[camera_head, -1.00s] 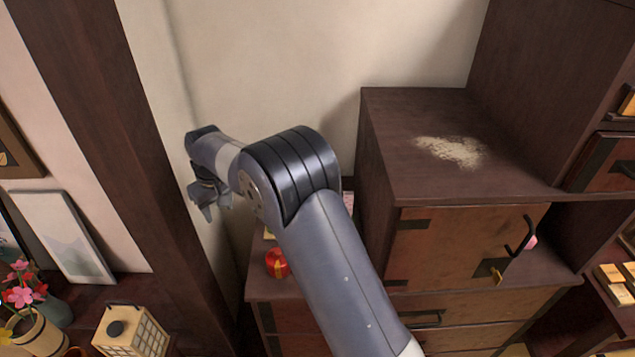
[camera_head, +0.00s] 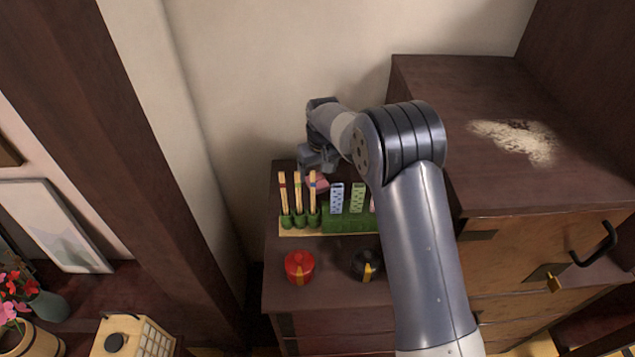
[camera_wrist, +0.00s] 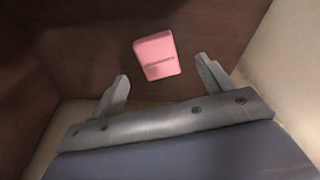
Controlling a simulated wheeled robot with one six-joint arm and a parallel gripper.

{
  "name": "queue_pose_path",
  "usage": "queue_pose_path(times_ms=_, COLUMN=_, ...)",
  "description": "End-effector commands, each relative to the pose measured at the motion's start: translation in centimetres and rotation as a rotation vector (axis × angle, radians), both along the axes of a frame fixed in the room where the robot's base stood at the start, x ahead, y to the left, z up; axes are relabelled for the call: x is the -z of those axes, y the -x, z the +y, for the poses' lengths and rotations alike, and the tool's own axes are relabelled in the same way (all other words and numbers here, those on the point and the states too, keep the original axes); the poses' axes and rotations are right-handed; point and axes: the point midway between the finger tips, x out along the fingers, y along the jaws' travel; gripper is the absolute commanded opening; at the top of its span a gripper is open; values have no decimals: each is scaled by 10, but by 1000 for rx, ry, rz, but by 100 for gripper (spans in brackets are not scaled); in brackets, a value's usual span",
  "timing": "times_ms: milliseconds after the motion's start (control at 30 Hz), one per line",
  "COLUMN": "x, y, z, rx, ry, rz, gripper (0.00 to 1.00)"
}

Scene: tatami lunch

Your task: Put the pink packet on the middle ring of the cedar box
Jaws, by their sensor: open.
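A pink packet (camera_wrist: 156,57) lies on a dark brown wooden surface in the wrist view, with a line of small dark print. My gripper (camera_wrist: 163,73) is open, with one finger to the left of the packet and one to the right, nothing held. The packet appears beyond the fingertips; the exact gap cannot be told. In the head view my gripper (camera_head: 319,160) is over the back of a low cabinet top, close above a pink thing (camera_head: 318,184) that seems to be this packet. I cannot make out a cedar box with rings.
Upright sticks (camera_head: 298,197) and a green rack (camera_head: 345,217) of patterned cards stand in front of the gripper. A red round container (camera_head: 299,267) and a black one (camera_head: 367,265) are nearer. A tall cabinet (camera_head: 480,140) rises right; the wall is behind.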

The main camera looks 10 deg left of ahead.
Motion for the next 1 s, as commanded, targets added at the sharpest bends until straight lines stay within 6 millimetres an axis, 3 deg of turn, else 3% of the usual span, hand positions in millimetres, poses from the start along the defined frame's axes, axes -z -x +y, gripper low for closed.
queue_pose_path(times_ms=400, x=45, y=-11, z=3, rx=0, ry=1, rz=1, gripper=75)
queue_pose_path(times_ms=700, x=49, y=-12, z=3, rx=0, ry=-1, rz=-1, gripper=75)
queue_pose_path(times_ms=1000, x=49, y=-12, z=3, rx=0, ry=-1, rz=-1, gripper=51)
